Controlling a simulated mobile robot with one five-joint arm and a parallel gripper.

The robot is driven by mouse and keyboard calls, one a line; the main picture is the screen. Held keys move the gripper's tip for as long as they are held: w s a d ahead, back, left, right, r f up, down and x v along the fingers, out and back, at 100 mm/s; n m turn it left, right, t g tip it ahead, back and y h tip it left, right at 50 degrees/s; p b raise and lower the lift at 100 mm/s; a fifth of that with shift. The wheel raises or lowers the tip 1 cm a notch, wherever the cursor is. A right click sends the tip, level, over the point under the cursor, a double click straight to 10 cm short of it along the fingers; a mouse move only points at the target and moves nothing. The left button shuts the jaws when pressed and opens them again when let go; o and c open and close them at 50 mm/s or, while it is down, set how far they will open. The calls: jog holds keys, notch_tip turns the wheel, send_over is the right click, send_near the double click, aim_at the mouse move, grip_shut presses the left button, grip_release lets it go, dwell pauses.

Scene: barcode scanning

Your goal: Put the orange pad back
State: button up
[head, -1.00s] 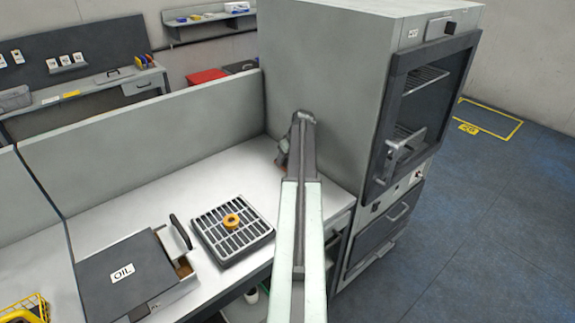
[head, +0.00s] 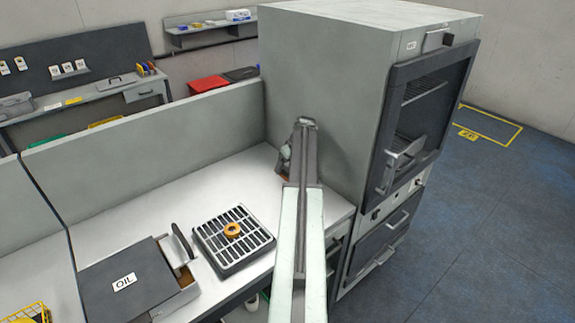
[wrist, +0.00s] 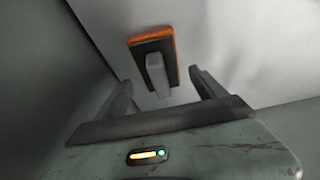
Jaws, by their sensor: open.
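The orange pad (wrist: 172,58) shows in the wrist view as an orange block with a dark backing and a grey handle (wrist: 157,76) facing my gripper. It is by a pale surface close to a grey panel; I cannot tell whether it lies or leans. My gripper (wrist: 165,92) is open, its two dark fingers on either side of the handle's near end, with gaps visible and nothing clamped. In the head view my gripper (head: 284,160) is beside the tall cabinet's side, largely hidden by my arm. Only a small brownish-orange bit (head: 281,178) shows there.
An orange ring (head: 232,230) sits on a slotted grate (head: 208,238) on the white bench (head: 130,217). A dark-topped box labelled OIL (head: 105,285) stands left of it. The tall cabinet (head: 325,80) bounds the right, a grey partition (head: 150,140) the back.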

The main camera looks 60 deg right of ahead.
jog(key=p+v, duration=0.8)
jog(key=v, duration=0.2)
jog(key=shift+r, duration=0.1)
